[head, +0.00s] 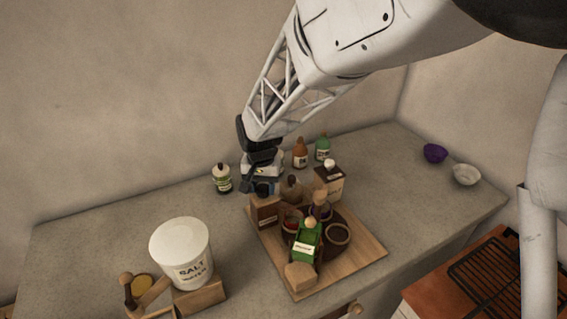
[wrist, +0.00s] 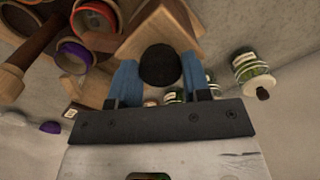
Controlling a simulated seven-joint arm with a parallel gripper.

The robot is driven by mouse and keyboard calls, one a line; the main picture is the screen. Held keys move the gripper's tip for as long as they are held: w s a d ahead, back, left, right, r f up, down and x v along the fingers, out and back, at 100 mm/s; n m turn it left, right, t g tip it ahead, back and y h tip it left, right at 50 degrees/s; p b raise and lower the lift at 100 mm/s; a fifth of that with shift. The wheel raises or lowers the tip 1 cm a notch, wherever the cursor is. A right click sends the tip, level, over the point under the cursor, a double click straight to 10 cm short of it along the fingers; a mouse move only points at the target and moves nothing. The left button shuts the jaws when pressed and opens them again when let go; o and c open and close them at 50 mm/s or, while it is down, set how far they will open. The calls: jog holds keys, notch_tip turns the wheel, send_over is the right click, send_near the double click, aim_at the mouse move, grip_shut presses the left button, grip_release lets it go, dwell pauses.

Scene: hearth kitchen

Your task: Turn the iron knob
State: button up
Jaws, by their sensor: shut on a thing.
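The iron knob shows in the wrist view as a dark round knob (wrist: 159,65) against a brown wooden box (wrist: 165,28). My gripper (wrist: 160,80) has one blue finger on each side of the knob and is shut on it. In the head view my gripper (head: 262,187) points down just above and behind a brown box with a pale label (head: 265,213), at the back left of a wooden board (head: 362,262). There the fingers and wrist hide most of the knob. I cannot tell how far the knob is turned.
On the board stand a green labelled object (head: 305,246), round dark bowls (head: 337,234) and another labelled box (head: 330,183). Small bottles (head: 222,178) stand behind, near the wall. A white salt tub (head: 181,250) is at the left. The right of the counter is mostly clear.

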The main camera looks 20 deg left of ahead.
aim_at(263, 188)
dwell(0.3)
jog(key=o, duration=0.9)
jog(key=shift+r, duration=0.1)
jog(key=shift+r, duration=3.85)
